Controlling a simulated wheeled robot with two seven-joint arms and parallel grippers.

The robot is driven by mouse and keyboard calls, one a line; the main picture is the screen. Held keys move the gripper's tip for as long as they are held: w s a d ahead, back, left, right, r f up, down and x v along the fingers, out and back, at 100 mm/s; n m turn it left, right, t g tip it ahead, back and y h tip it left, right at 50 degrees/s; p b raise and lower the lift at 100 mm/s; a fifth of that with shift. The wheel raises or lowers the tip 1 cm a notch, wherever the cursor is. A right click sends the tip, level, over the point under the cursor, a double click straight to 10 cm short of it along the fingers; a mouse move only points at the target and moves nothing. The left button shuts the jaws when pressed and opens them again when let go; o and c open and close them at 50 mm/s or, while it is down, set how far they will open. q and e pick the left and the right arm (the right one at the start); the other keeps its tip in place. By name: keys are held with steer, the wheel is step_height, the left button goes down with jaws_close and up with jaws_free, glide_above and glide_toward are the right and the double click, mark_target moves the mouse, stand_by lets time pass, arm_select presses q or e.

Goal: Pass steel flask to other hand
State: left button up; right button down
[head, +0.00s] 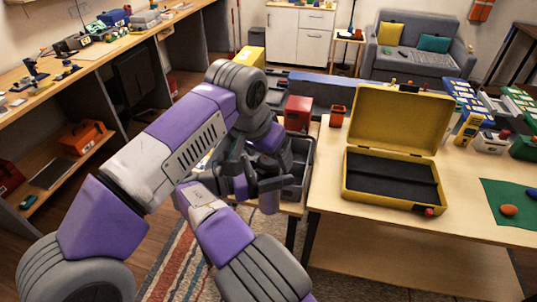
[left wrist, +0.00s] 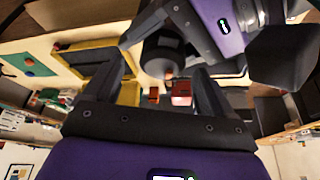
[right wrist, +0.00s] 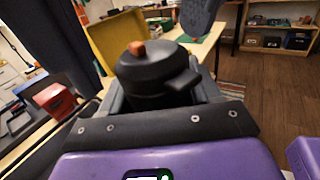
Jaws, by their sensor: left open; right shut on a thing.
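The steel flask is a dark grey cylinder with an orange-brown knob; it shows in the right wrist view (right wrist: 150,78), held between the fingers of my right gripper (right wrist: 152,105). In the left wrist view the flask (left wrist: 163,55) is in front of my open left gripper (left wrist: 163,72), between the lines of its two fingers. I cannot tell whether those fingers touch it. In the head view my left gripper (head: 255,172) is close to the flask (head: 269,202), which is partly hidden by the grippers. The right gripper's fingers are mostly hidden there.
An open yellow case (head: 395,115) stands on the wooden table (head: 375,238) at right. A dark grey bin (head: 299,172) is just behind the grippers. A long workbench runs along the left.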

arm_select(q)
steer(key=shift+w+d+f, duration=0.1)
steer(key=shift+w+f, duration=0.05)
steer(key=shift+f, duration=0.35)
steer(key=c, duration=1.4)
steer(key=shift+c, duration=0.8)
arm_select(e)
steer(key=shift+c, duration=0.8)
jaws_free()
